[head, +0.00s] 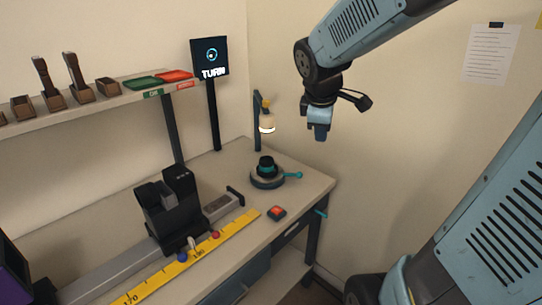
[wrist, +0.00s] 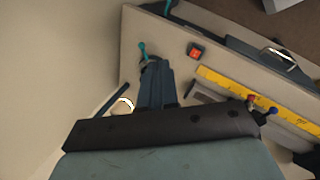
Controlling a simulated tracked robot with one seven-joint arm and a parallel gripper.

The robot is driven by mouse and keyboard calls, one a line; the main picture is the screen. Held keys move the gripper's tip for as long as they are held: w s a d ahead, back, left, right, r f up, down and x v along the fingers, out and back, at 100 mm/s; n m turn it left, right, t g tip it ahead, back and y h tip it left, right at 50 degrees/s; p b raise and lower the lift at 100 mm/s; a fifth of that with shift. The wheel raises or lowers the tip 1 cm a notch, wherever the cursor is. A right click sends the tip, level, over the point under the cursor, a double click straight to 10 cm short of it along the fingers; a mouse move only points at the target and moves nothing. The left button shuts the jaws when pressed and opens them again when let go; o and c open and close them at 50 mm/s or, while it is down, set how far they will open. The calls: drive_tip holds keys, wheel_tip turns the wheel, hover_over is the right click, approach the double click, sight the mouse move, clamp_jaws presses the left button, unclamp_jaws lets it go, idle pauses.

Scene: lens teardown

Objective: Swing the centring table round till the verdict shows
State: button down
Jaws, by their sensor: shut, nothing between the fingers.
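The centring table (head: 267,181) is a dark round turntable at the back right of the bench, with a black and teal piece on top and a teal handle (head: 292,175) pointing right. The display (head: 210,58) on a post reads "TURN" under a ring icon. My gripper (head: 319,136) is shut and empty, in the air above and right of the turntable. In the wrist view my gripper (wrist: 158,66) hides most of the turntable, and the teal handle (wrist: 142,50) shows just beyond the fingertips.
A lamp (head: 266,122) on a post stands behind the turntable. A red button (head: 277,212), a yellow ruler (head: 190,260) and a black device (head: 170,210) are on the bench (head: 310,185). A shelf with green and red trays (head: 172,76) is at the left. The walls meet behind the bench.

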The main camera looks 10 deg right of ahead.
sight(277, 172)
drive_tip(key=w+f+n, duration=0.6)
drive_tip(key=f, duration=0.3)
drive_tip(key=w+a+f+n+g, duration=0.1)
drive_tip(key=w+f+n, duration=0.5)
drive_tip(key=f, duration=0.3)
drive_tip(key=w+a+f+n+y, duration=0.1)
drive_tip(key=w+f+n, duration=0.5)
drive_tip(key=f, duration=0.3)
drive_tip(key=shift+w+f+n, duration=0.1)
drive_tip(key=shift+w+n, duration=0.2)
drive_tip(key=shift+w, duration=0.6)
drive_tip(key=shift+w+d+f, duration=0.2)
drive_tip(key=shift+w+d, duration=0.1)
drive_tip(key=shift+w, duration=0.2)
drive_tip(key=shift+w+d+f, duration=0.15)
drive_tip(key=shift+w+d, duration=0.1)
drive_tip(key=shift+w, duration=0.25)
drive_tip(key=shift+w+d+f, duration=0.15)
drive_tip(key=shift+w+d, duration=0.15)
drive_tip(key=shift+w, duration=0.45)
